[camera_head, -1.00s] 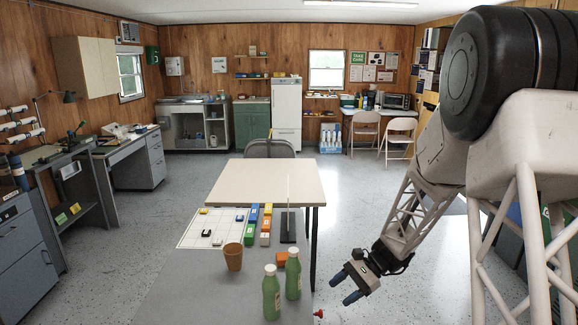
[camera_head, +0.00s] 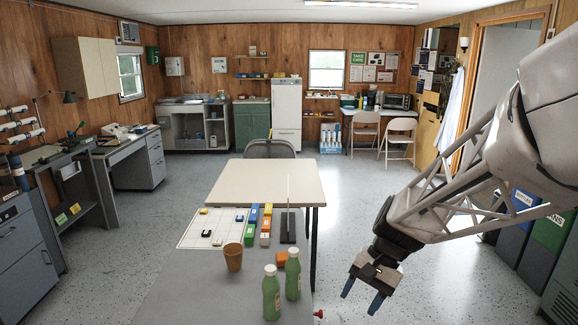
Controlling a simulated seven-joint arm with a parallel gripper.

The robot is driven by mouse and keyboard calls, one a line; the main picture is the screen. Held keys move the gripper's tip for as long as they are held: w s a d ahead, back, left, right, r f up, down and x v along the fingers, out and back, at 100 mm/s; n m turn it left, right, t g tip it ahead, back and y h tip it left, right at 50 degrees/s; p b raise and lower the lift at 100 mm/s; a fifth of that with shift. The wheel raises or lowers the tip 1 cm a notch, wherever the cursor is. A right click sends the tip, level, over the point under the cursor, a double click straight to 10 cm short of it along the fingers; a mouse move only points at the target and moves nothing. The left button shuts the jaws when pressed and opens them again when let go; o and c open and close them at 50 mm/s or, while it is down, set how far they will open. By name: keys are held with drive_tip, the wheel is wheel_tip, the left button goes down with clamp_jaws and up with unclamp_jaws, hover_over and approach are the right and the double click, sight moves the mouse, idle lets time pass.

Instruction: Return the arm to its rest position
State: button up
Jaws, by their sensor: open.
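My gripper (camera_head: 361,298) is open and empty. It hangs over the floor to the right of the grey table (camera_head: 180,290), its blue-tipped fingers pointing down. My arm comes in from the right edge, with its lattice link sloping down to the left. The gripper is apart from the table and from everything on it.
On the grey table stand two green bottles (camera_head: 271,292) (camera_head: 293,274), a brown cup (camera_head: 233,257), colored blocks (camera_head: 266,225) and a white grid sheet (camera_head: 195,238). A beige table (camera_head: 265,181) adjoins behind. Bins (camera_head: 549,235) stand at the right. Floor between is clear.

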drive_tip(key=s+d+r+n+t+h, duration=0.1)
drive_tip(key=s+r+n+t+h, duration=0.1)
drive_tip(key=s, duration=0.6)
drive_tip(key=s+d+r+n+t+h, duration=0.2)
drive_tip(key=s+r, duration=0.3)
drive_tip(key=s, duration=0.3)
drive_tip(key=shift+s+d+n+t+h, duration=0.2)
drive_tip(key=shift+n+t+h, duration=0.2)
drive_tip(key=shift+t+h, duration=0.25)
